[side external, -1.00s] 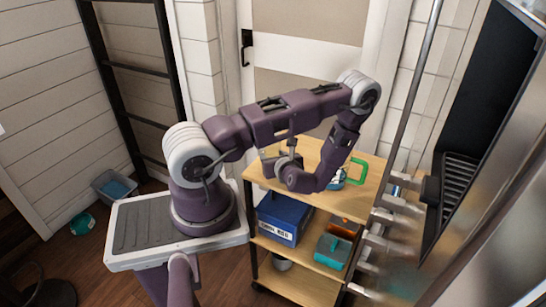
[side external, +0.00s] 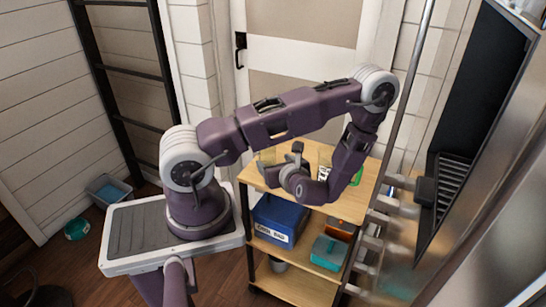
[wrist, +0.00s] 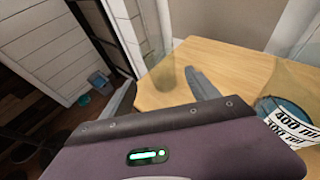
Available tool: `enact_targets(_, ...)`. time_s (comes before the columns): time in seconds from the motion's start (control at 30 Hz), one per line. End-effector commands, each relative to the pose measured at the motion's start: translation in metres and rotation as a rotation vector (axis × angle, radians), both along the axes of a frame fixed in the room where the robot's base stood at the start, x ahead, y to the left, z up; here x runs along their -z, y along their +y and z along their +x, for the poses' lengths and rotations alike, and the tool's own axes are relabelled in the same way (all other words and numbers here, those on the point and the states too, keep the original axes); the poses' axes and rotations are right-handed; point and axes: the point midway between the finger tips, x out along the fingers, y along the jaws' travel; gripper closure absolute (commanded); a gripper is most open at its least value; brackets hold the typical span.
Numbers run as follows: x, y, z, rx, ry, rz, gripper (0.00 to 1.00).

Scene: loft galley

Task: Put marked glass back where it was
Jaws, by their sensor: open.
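A clear vessel (side external: 324,160) with a black-and-white label stands to the right, partly behind my arm. In the wrist view it (wrist: 288,106) holds something teal and its label seems to read 400 ml. I cannot tell which one is the marked glass.
A green handle (side external: 357,175) shows past my wrist, perhaps on the labelled vessel. The lower shelf holds a blue box (side external: 279,219), a teal container (side external: 330,251) and an orange one (side external: 340,229). A metal appliance (side external: 480,200) with handles stands close on the right.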

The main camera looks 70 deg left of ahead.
Motion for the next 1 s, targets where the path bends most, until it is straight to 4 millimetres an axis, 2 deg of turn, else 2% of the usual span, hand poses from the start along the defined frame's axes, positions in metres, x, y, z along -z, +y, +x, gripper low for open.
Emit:
enact_targets(0.07,-0.030,-0.004,0.001,-0.077,-0.078,0.009,0.31)
enact_targets(0.1,-0.050,-0.007,-0.001,-0.142,-0.136,0.012,0.31)
enact_targets(0.23,-0.115,-0.032,-0.023,-0.397,-0.360,-0.040,0.31)
enact_targets(0.3,-0.141,-0.054,-0.039,-0.543,-0.495,-0.113,0.31)
enact_targets(0.37,-0.160,-0.077,-0.052,-0.667,-0.616,-0.203,0.31)
enact_targets(0.4,-0.170,-0.095,-0.059,-0.746,-0.698,-0.279,0.31)
enact_targets(0.5,-0.194,-0.143,-0.070,-0.918,-0.900,-0.518,0.31)
enact_targets(0.6,-0.219,-0.191,-0.072,-1.036,-1.073,-0.793,0.31)
enact_targets(0.7,-0.244,-0.227,-0.073,-1.095,-1.192,-1.039,0.31)
enact_targets(0.83,-0.266,-0.252,-0.075,-1.118,-1.267,-1.230,0.31)
enact_targets(1.0,-0.271,-0.259,-0.075,-1.124,-1.279,-1.277,0.31)
